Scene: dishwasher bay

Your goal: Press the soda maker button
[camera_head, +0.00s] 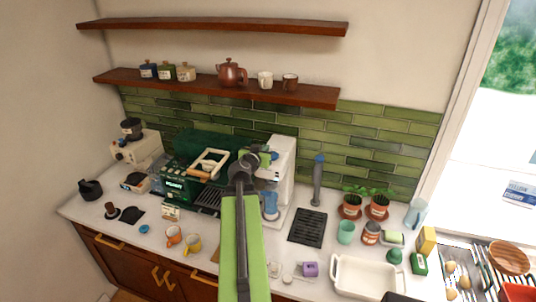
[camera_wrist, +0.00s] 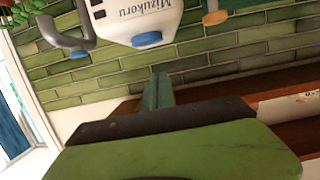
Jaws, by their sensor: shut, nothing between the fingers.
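The soda maker (camera_head: 285,152) is a tall white machine at the back of the counter, with a blue bottle (camera_head: 271,205) at its front. My gripper (camera_head: 262,156) is at the upper front of the machine, partly covering it in the head view. In the wrist view the picture is upside down. The white soda maker (camera_wrist: 135,12) with "Mizukoru" lettering is at the top, with a blue button (camera_wrist: 147,39) on its end. My shut, empty fingers (camera_wrist: 158,90) point towards it, with a visible gap in the picture. I cannot tell the true distance to the button.
A green coffee machine (camera_head: 180,181) stands left of the soda maker. A grey post with a blue top (camera_head: 318,180) and potted plants (camera_head: 378,203) stand to the right. Mugs (camera_head: 192,244) sit in front. A wooden shelf (camera_head: 215,88) runs above.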

